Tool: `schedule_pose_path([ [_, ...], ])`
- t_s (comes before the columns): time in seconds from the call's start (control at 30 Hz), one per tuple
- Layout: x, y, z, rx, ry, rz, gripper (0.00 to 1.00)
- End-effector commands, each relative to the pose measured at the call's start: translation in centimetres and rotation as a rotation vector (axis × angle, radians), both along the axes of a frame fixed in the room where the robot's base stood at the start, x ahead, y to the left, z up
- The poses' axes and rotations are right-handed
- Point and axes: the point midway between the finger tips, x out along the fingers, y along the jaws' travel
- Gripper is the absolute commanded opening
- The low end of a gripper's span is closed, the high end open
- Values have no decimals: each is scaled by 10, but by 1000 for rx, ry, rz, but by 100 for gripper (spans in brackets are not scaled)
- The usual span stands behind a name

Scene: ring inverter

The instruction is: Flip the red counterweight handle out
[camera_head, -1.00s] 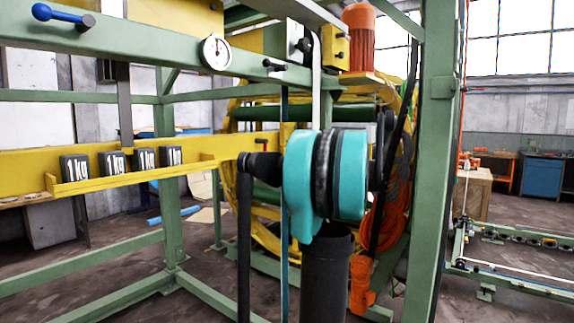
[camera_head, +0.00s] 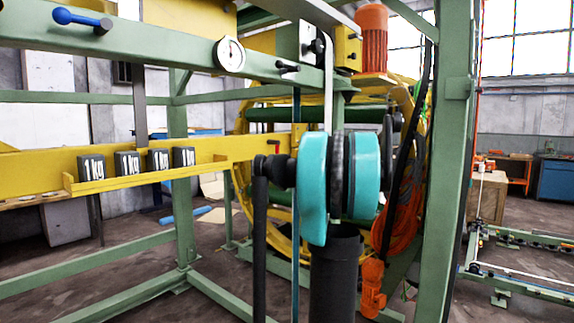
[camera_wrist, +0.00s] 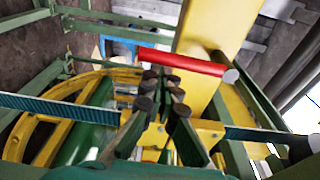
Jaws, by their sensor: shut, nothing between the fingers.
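The red counterweight handle (camera_wrist: 182,62) is a red rod in the wrist view, lying across the yellow beam (camera_wrist: 205,45) with a grey round end at its right. My gripper (camera_wrist: 162,90) shows in the wrist view with dark round pads on its fingers. It is shut and holds nothing. Its tips appear just below the red rod in the picture; I cannot tell whether they touch it. In the head view my teal and black arm hides my gripper and most of this area. Only a small dark red bit (camera_head: 273,143) shows beside the arm there.
Several black 1 kg weights (camera_head: 130,163) stand on the yellow ledge (camera_head: 150,178) of the beam. A green frame (camera_head: 455,150) surrounds the work area. A round gauge (camera_head: 229,55) and a blue lever (camera_head: 75,18) sit on the upper rail. A large yellow ring (camera_head: 245,190) stands behind.

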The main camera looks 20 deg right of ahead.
Motion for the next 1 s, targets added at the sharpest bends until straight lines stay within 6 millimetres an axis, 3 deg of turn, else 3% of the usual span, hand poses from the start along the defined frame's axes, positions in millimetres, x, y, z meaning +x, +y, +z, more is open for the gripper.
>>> schedule_pose_path([
  [1.0, -6, 11, -2, 130, 76, 1, 0],
])
